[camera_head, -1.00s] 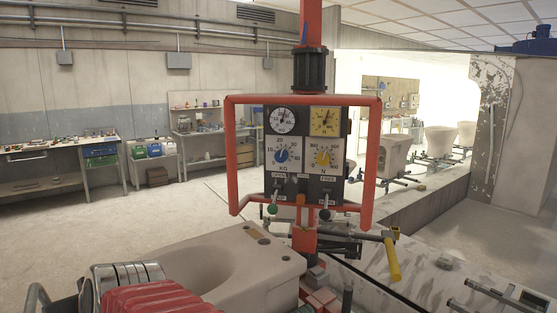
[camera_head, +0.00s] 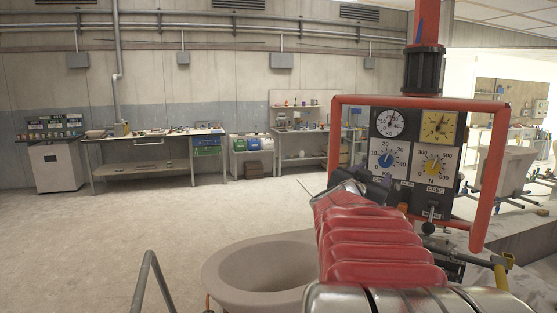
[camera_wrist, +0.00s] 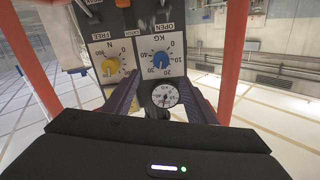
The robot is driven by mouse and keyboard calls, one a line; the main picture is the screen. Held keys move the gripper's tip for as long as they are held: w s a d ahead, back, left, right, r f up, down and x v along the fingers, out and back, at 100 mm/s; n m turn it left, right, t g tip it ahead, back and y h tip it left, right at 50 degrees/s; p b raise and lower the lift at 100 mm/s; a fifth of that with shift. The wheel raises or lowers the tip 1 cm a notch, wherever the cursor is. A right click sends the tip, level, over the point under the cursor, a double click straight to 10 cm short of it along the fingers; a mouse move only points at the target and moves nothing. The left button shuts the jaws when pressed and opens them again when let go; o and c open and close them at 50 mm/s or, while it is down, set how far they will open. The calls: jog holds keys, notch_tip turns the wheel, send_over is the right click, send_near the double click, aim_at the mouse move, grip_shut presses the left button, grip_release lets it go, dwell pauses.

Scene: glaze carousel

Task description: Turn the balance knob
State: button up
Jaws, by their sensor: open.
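The control panel (camera_head: 411,145) hangs inside a red tube frame. It carries a blue knob (camera_head: 386,160) on a KG dial and a yellow knob (camera_head: 433,166) on an N dial. In the wrist view, which shows the panel upside down, the blue knob (camera_wrist: 160,60) lies just beyond my open gripper (camera_wrist: 162,82), near the centre. The yellow knob (camera_wrist: 110,67) is to its left. A white round gauge (camera_wrist: 161,95) shows between the two fingers. In the head view my gripper (camera_head: 362,186) is at the panel's lower left, partly hidden by my red-sleeved arm.
Red frame bars (camera_head: 489,180) stand on both sides of the panel, close to the arm. A lever with a black ball (camera_head: 429,226) sticks out below the panel. A pale ceramic bowl (camera_head: 225,275) is below. Workbenches (camera_head: 150,150) line the back wall, with open floor before them.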

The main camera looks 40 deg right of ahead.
aim_at(385, 162)
jog(key=shift+w, duration=0.1)
jog(key=x, duration=1.3)
jog(key=shift+w+d, duration=0.1)
jog(key=shift+d, duration=0.25)
jog(key=shift+c, duration=0.2)
jog(key=c, duration=1)
jog(key=shift+m, duration=0.3)
